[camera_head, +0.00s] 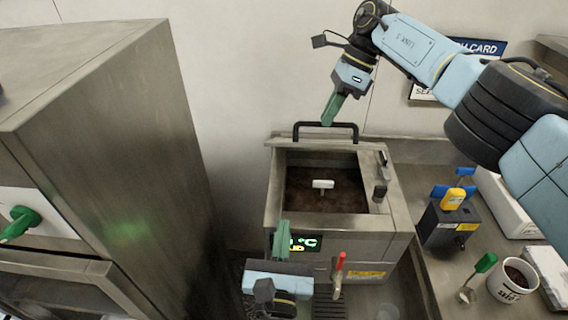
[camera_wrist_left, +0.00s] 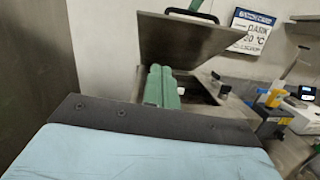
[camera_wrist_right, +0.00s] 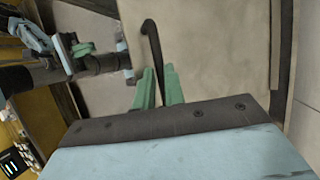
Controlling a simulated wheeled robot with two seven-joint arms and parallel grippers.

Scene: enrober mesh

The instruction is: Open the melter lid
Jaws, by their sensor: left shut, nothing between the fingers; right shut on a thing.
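The melter (camera_head: 284,215) stands in the middle of the head view, its tank open on dark brown chocolate (camera_head: 340,197). Its lid (camera_wrist_left: 185,45) is raised, and its flat face shows in the left wrist view. In the head view the lid is seen nearly edge-on at the back. The black lid handle (camera_head: 327,125) is at the lid's top edge. My right gripper (camera_head: 329,118) is shut on this handle, which also runs to the fingers in the right wrist view (camera_wrist_right: 151,42). My left gripper (camera_head: 281,236) is shut and empty at the melter's front, before the display.
A steel cabinet (camera_head: 100,130) stands on the left. A small dark box with a yellow top (camera_head: 450,215), a green-handled tool (camera_head: 477,275) and a white cup (camera_head: 512,281) are on the right counter. A red-handled tap (camera_head: 339,270) juts from the melter's front. A white piece (camera_head: 323,184) shows in the tank.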

